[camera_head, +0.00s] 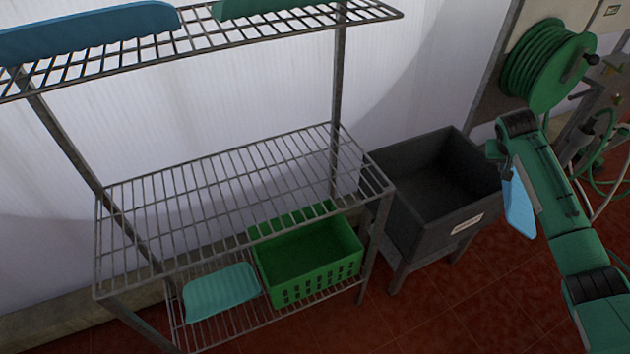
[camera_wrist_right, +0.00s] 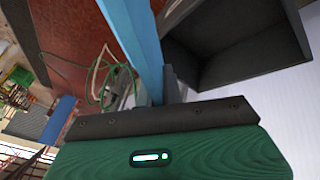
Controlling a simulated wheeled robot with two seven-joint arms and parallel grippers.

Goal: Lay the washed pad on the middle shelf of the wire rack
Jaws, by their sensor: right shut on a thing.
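My right gripper (camera_head: 505,168) is shut on a light blue pad (camera_head: 518,206), which hangs down from it to the right of the dark tub. In the right wrist view the pad (camera_wrist_right: 143,45) shows as a blue strip in the jaws (camera_wrist_right: 172,85). The wire rack stands at the left and centre of the head view. Its middle shelf (camera_head: 230,195) is bare. The gripper is well to the right of the rack, apart from it. My left gripper is out of view.
A dark grey tub (camera_head: 430,215) on legs stands between rack and gripper. The top shelf (camera_head: 240,38) carries a blue pad (camera_head: 85,30) and a green pad (camera_head: 265,7). The bottom shelf holds a teal pad (camera_head: 222,290) and green basket (camera_head: 308,262). A hose reel (camera_head: 548,65) is behind.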

